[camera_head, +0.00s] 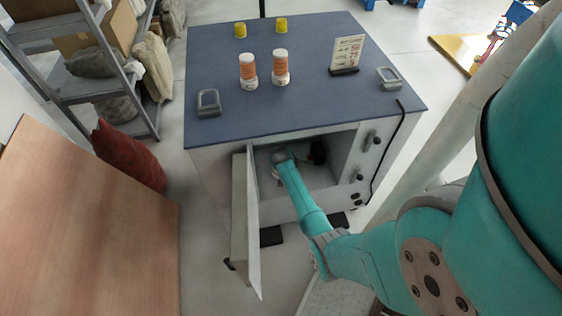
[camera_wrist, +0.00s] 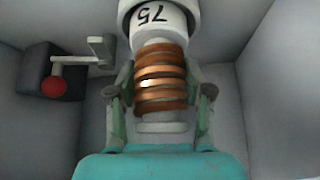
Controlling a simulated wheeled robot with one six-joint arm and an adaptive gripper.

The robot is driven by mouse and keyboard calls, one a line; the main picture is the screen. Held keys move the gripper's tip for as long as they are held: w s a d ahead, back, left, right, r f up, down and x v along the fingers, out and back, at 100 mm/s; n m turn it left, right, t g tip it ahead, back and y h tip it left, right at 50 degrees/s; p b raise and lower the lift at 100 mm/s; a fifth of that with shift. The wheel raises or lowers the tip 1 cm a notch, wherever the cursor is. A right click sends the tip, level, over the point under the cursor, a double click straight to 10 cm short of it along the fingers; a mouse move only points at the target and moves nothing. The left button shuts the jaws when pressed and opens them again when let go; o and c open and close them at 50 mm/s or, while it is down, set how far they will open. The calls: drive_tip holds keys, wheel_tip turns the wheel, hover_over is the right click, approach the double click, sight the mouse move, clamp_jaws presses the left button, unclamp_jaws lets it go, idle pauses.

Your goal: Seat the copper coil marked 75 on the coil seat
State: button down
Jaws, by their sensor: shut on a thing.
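The copper coil marked 75 (camera_wrist: 160,80) has copper windings and a white end with an upside-down 75 in the wrist view. My gripper (camera_wrist: 161,93) is shut on it, one finger on each side of the windings. In the head view my arm reaches through the open front of the cabinet (camera_head: 345,170), and my gripper (camera_head: 282,157) is inside the chamber. The coil cannot be made out there.
A lever with a red knob (camera_wrist: 54,87) on a dark block stands left of the coil, close to the chamber wall. The cabinet door (camera_head: 252,220) hangs open left of my arm. Two orange-and-white cylinders (camera_head: 248,70) and a sign (camera_head: 347,54) stand on the blue top.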

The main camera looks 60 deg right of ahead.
drive_tip(key=shift+f, duration=0.35)
idle(0.7)
idle(0.3)
drive_tip(key=shift+c, duration=1.9)
unclamp_jaws()
drive_tip(key=shift+f, duration=0.1)
drive_tip(key=v, duration=1.2)
